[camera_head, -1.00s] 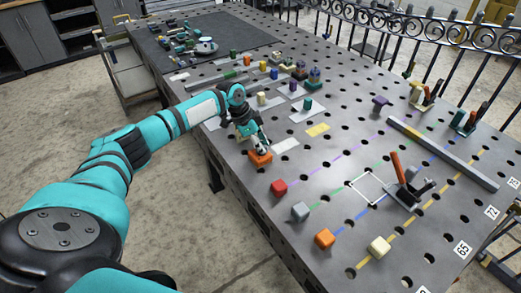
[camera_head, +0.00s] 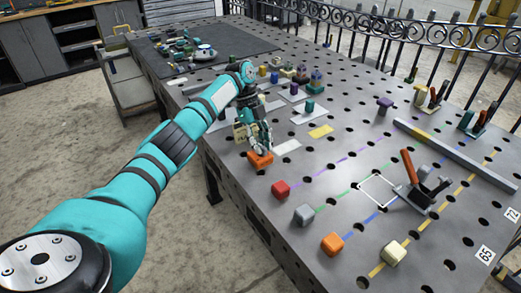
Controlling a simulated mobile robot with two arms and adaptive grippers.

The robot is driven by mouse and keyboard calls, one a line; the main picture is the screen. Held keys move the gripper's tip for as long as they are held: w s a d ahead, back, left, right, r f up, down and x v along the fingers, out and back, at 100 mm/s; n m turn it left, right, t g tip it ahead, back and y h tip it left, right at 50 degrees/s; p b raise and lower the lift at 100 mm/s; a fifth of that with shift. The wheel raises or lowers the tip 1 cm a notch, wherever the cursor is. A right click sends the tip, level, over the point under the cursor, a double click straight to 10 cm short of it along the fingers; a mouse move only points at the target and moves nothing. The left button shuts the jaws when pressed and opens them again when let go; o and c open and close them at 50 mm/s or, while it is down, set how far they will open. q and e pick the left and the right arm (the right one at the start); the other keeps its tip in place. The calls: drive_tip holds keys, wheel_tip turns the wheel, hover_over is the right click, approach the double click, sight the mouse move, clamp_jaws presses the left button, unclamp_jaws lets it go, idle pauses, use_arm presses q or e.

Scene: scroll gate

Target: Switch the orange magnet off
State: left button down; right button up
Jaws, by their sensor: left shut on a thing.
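A low orange block (camera_head: 260,162), which looks like the orange magnet, sits on the perforated metal table (camera_head: 300,165) near its left edge. My left gripper (camera_head: 261,150) is directly over it, pointing down, with its fingers closed at the block's top. The fingers hide the top, so any knob or switch there cannot be made out. A second orange block (camera_head: 333,243) stands at the end of a blue line, well apart from the gripper. My right gripper is not in view.
A red block (camera_head: 281,190), a grey block (camera_head: 303,214) and a cream block (camera_head: 393,253) stand along the near edge. A toggle clamp with an orange-red handle (camera_head: 409,167) stands to the right. A long metal bar (camera_head: 460,155) lies beyond. White and yellow plates lie close by.

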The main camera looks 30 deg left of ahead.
sight(261, 145)
use_arm(q)
drive_tip(key=shift+w+m+g+b, duration=0.1)
drive_tip(key=shift+m+g+b, duration=0.3)
drive_tip(key=shift+m+b, duration=0.45)
drive_tip(key=shift+m, duration=0.25)
drive_tip(key=c, duration=1.3)
unclamp_jaws()
drive_tip(key=shift+r, duration=0.15)
wheel_tip(261, 145, up, 10)
drive_tip(key=shift+f, duration=0.1)
